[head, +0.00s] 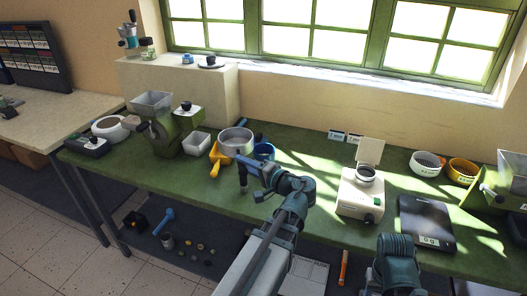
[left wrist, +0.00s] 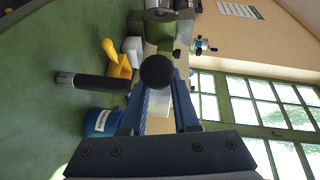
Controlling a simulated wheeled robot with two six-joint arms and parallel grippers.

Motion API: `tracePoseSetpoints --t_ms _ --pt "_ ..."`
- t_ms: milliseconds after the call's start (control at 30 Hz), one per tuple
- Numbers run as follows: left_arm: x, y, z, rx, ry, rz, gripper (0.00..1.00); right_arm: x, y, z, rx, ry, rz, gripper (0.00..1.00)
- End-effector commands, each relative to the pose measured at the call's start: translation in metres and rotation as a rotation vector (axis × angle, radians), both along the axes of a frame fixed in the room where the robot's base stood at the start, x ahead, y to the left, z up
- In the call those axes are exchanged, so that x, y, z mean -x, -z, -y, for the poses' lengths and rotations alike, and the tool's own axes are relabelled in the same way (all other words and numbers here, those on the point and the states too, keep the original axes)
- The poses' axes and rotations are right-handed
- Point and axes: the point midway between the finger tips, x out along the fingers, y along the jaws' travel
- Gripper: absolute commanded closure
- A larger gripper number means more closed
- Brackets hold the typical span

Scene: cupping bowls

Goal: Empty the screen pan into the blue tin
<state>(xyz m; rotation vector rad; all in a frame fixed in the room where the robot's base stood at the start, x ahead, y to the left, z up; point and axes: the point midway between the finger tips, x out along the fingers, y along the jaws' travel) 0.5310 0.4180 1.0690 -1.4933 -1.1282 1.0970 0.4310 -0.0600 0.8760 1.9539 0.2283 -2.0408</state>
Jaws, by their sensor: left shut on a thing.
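A wide silver round pan (head: 236,136), which looks like the screen pan, stands on the green bench. The blue tin (head: 264,151) stands to its right and shows with a pale label in the left wrist view (left wrist: 103,122). My left gripper (head: 247,167) is in front of both. It is shut on a black tool (left wrist: 92,82) with a pale end, which points down from the fingertips. A dark rounded knob (left wrist: 157,72) shows between the fingertips; I cannot tell whether it belongs to the tool. My right gripper is out of view; only my right arm shows.
A yellow scoop (head: 217,160) lies left of the tin, near a small white container (head: 196,143) and a green grinder (head: 172,128). To the right are a cream device (head: 360,192), a black scale (head: 427,222) and two bowls by the wall. The bench's front edge is close.

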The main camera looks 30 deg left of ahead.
Motion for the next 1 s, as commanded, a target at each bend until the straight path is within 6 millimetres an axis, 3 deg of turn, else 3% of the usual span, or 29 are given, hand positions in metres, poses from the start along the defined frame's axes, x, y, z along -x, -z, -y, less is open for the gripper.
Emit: tracePoseSetpoints --t_ms 400,833,1000 --pt "0.000 -0.004 0.000 -0.002 0.000 -0.003 1.00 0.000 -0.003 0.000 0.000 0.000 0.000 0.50" --pt "0.000 -0.049 0.000 -0.002 0.000 -0.003 1.00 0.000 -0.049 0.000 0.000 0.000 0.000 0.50" --pt "0.000 -0.052 0.000 -0.003 0.000 -0.004 1.00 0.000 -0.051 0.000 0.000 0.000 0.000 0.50"
